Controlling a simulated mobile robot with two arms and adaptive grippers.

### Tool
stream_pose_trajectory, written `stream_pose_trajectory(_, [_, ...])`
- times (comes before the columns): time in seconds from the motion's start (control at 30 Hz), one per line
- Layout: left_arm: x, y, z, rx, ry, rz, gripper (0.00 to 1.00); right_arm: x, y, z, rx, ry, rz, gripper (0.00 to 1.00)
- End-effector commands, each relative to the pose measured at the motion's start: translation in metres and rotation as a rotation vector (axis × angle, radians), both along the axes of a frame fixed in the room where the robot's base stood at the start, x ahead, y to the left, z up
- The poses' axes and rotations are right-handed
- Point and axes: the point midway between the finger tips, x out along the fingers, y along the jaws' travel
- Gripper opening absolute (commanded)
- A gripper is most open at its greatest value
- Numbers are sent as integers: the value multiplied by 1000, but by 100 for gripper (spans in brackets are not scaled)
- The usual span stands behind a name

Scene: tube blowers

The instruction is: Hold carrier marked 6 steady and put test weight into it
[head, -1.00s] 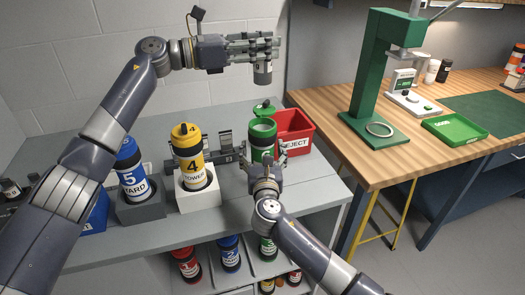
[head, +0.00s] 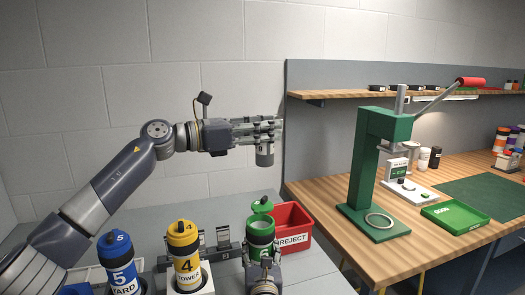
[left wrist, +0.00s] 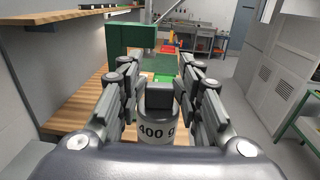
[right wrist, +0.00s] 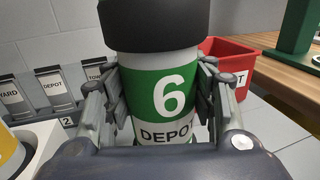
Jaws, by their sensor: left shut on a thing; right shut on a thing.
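The carrier marked 6 (right wrist: 165,85) is a white and green tube labelled DEPOT with a black band. My right gripper (right wrist: 163,120) is shut around its body. In the head view the carrier (head: 261,232) stands upright with its green lid (head: 262,206) swung open at the top. The test weight (left wrist: 158,128) is a grey cylinder marked 400 g. My left gripper (head: 265,138) is shut on the weight (head: 265,156) and holds it in the air above the open carrier. The inside of the carrier is hard to see. My right gripper shows only partly in the head view.
A blue carrier 5 (head: 121,265) and a yellow carrier 4 (head: 184,252) stand left of carrier 6. A red REJECT bin (head: 292,230) is close on its right. A green press (head: 370,170) and a green tray (head: 455,215) are on the wooden bench.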

Motion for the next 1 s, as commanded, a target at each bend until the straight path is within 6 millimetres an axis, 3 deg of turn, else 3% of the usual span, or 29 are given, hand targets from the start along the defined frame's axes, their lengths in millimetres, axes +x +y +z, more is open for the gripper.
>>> stream_pose_trajectory(0.03, [-1, 0, 11, 4, -9, 21, 0, 0, 0, -1, -1, 2, -1, 21])
stream_pose_trajectory(0.2, [-2, -1, 30, 2, -8, 85, 0, 0, 0, -1, -1, 2, -1, 21])
stream_pose_trajectory(0.47, [0, 0, 44, 0, -5, 181, 0, 0, 0, -1, -1, 2, -1, 21])
stream_pose_trajectory(1.0, [7, 3, 35, 1, -1, 373, 0, 0, 0, -1, -1, 2, -1, 21])
